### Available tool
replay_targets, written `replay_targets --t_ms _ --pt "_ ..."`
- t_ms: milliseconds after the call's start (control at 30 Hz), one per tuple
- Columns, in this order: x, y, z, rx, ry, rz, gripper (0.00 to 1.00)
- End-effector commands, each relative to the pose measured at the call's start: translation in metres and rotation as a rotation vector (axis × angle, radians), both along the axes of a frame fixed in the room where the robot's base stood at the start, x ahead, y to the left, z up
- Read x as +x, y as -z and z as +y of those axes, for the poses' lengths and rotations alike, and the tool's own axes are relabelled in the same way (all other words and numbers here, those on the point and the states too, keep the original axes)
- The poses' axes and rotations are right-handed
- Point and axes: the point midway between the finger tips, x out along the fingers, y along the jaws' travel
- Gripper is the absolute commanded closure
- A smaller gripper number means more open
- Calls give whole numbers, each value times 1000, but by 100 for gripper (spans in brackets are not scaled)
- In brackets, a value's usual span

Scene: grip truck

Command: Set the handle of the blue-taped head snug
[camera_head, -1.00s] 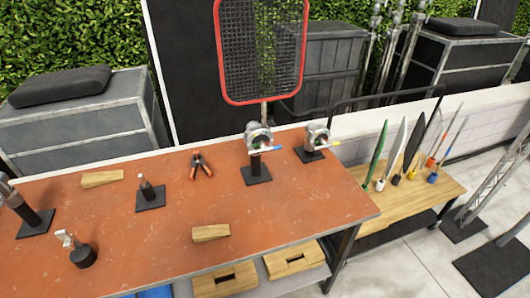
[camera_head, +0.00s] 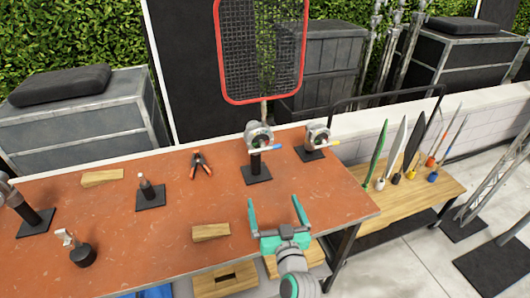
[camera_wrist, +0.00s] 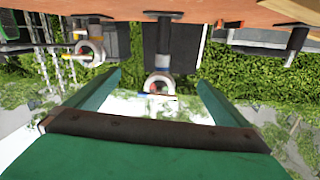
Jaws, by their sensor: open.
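The blue-taped head (camera_head: 258,134) is a grey round grip head on a black post and flat base, standing on the orange table. Its handle (camera_head: 271,147) sticks out to the right with a blue end. My gripper (camera_head: 273,203) is open and empty, with teal fingers over the table's front edge, short of this head and apart from it. The wrist view is upside down; there the blue-taped head (camera_wrist: 158,84) shows between and beyond the spread fingers (camera_wrist: 159,82). How tight the handle sits cannot be told.
A second, similar head (camera_head: 317,135) with a yellow-ended handle stands close to the right. Pliers (camera_head: 201,166), wooden wedges (camera_head: 211,232) and a small stand (camera_head: 150,190) lie on the orange table (camera_head: 120,225). A red-framed mesh (camera_head: 262,50) rises behind.

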Motion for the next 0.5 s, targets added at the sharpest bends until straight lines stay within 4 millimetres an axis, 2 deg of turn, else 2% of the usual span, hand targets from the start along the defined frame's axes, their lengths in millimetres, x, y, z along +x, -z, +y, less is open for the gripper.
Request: replay_targets --t_ms 33,100,233,400,500 --pt "12 -19 -4 -16 -18 -20 0" --pt "25 -39 -5 -34 -47 -36 0" --pt "40 -68 -7 -66 -90 -59 0" --pt "49 -86 -8 -88 -121 -72 0" --pt "53 -88 -7 -91 -126 -72 0"
